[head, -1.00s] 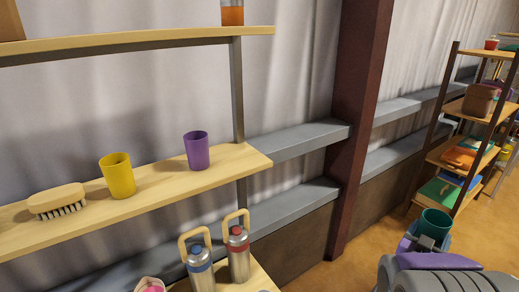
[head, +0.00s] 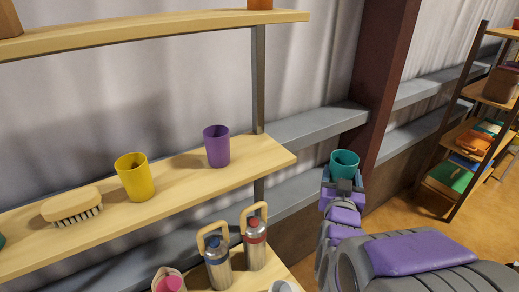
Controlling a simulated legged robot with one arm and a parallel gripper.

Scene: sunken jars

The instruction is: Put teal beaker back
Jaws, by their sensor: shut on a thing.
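The teal beaker (head: 344,163) is upright in my gripper (head: 343,184), its open mouth facing up. My gripper is shut on it and holds it to the right of the wooden shelf (head: 270,160), apart from the shelf's right end. On that shelf stand a purple beaker (head: 217,147) near the right end and a yellow beaker (head: 134,178) to its left. The jaws' grip on the lower part of the teal beaker is small and partly hidden in the picture.
A wooden brush (head: 71,205) lies left of the yellow beaker. Two metal bottles with looped handles, one blue-topped (head: 216,257) and one red-topped (head: 255,240), stand on a lower shelf. A dark red post (head: 384,75) rises behind my arm. A loaded rack (head: 470,125) stands at right.

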